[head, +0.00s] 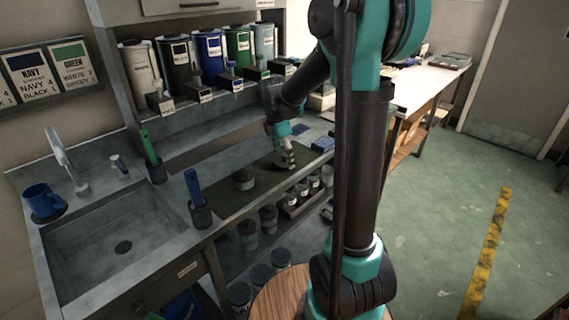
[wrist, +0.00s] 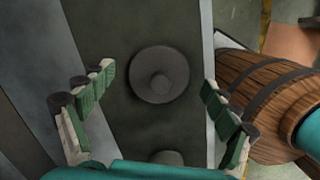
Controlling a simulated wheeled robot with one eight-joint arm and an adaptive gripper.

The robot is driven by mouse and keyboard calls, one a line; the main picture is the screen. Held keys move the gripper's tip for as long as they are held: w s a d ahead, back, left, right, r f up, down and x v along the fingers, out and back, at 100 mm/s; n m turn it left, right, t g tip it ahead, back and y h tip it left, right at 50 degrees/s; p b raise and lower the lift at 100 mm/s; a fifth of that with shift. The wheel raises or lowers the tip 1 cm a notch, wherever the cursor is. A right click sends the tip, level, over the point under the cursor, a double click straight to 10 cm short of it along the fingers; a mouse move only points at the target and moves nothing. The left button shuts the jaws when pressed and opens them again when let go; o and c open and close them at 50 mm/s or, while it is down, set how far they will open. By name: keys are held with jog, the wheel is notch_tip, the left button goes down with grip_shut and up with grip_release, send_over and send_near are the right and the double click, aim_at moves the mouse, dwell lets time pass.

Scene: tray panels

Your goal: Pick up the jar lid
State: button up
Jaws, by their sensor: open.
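The jar lid (wrist: 159,74), a round dark grey disc with a small raised knob, lies on the dark mat (wrist: 135,25) in the wrist view. My gripper (head: 286,162) is open above the mat in the head view. In the wrist view its two green-padded fingers stand apart, one to the left and one to the right of the lid, with nothing held. I cannot make out the lid in the head view. A grey round object (wrist: 166,157) shows partly at the bottom of the wrist view.
A sink (head: 120,240) is at left, paint canisters (head: 207,57) behind. A wooden barrel (wrist: 262,95) stands beside the counter.

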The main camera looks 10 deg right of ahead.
jog(key=shift+f, duration=0.25)
jog(key=c, duration=1)
